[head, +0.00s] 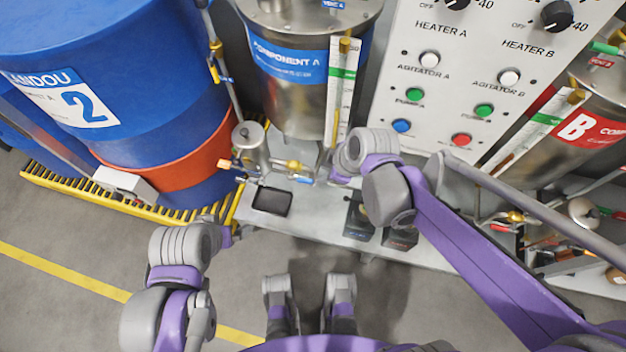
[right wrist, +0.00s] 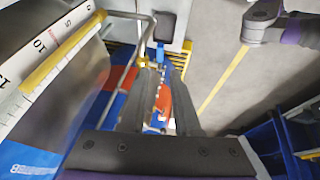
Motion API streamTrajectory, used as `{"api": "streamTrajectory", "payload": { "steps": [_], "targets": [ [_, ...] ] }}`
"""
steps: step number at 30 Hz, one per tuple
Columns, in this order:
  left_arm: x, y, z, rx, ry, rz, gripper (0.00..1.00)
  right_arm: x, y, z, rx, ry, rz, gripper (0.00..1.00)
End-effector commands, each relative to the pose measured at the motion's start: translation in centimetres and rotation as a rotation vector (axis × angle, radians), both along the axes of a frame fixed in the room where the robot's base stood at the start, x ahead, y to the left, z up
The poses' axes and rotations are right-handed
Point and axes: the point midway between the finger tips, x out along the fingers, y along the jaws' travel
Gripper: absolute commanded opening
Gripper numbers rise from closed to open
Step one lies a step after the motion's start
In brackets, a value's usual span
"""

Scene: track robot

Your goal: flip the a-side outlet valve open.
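The silver component A tank (head: 305,105) stands at top centre in the head view. Brass fittings (head: 292,165) sit on the pipework below it and look like the a-side outlet valve; the handle's position is too small to tell. My right gripper (head: 322,168) is low beside these fittings, mostly hidden by its own wrist. In the right wrist view its two fingers (right wrist: 163,68) are apart, with small brass parts and an orange surface visible in line with the gap. Contact cannot be told. My left arm is at lower left; its gripper (head: 228,233) is barely visible near the yellow-edged grating.
A small metal canister (head: 250,145) adjoins the pipework. The control panel (head: 480,75) and component B tank (head: 545,145) are right. A dark tray (head: 272,201) lies on the pale base plate.

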Motion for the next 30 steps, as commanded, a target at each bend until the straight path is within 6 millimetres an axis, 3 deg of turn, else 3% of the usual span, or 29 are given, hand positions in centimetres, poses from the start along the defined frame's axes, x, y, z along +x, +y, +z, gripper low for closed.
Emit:
{"api": "streamTrajectory", "payload": {
  "steps": [8, 21, 30],
  "targets": [
    [0.1, 0.0, -1.4, 0.0, 0.005, 0.0, 1.0, 1.1, 1.4, -2.8, -0.004, -0.011, 0.069, 0.31],
    [0.3, 0.0, -4.4, 0.0, 0.015, 0.0, 1.0, 3.2, 3.8, -9.7, -0.004, -0.011, 0.065, 0.31],
    [0.3, 0.0, -4.7, 0.0, 0.016, 0.0, 1.0, 3.5, 4.2, -10.7, -0.004, -0.011, 0.064, 0.31]
  ]
}}
